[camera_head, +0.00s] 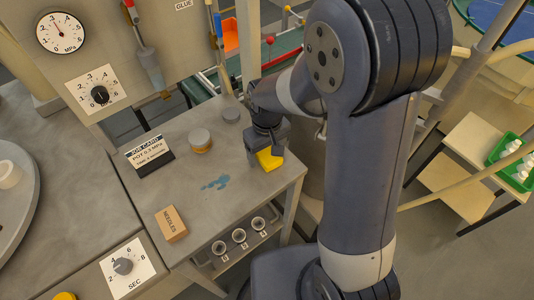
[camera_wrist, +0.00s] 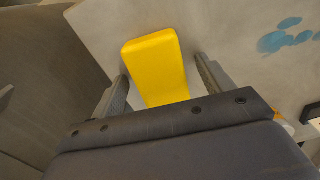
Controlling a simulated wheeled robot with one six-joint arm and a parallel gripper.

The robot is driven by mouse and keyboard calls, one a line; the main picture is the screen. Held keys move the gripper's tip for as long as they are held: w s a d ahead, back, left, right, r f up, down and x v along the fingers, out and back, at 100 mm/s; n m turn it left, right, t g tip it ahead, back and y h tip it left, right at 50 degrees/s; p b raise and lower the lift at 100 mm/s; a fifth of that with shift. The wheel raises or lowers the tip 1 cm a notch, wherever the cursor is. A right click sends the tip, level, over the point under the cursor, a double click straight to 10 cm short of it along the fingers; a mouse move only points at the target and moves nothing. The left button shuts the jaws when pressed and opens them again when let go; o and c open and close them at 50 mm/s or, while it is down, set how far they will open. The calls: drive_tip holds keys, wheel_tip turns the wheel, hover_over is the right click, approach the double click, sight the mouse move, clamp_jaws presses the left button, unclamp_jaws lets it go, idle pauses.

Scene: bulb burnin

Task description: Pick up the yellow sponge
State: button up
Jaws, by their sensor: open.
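The yellow sponge (camera_head: 269,160) lies on the grey table near its right edge in the head view. My gripper (camera_head: 264,151) is right over it and hides part of it. In the wrist view the sponge (camera_wrist: 155,62) is between the two open fingers of my gripper (camera_wrist: 160,80), with a gap to the finger on each side. Its near end is hidden behind the gripper body. I cannot tell exactly how high the fingertips are above the table.
A blue spill (camera_head: 215,183) is on the table (camera_head: 240,205), left of the sponge. A job card (camera_head: 149,153), round tins (camera_head: 200,140) and a needles box (camera_head: 171,223) stand further left. Several cups (camera_head: 239,236) sit on a lower shelf. The table edge is close by.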

sight(267, 152)
drive_tip(key=shift+c, duration=0.3)
drive_tip(key=c, duration=1)
drive_tip(key=shift+o, duration=0.2)
wheel_tip(267, 152, up, 10)
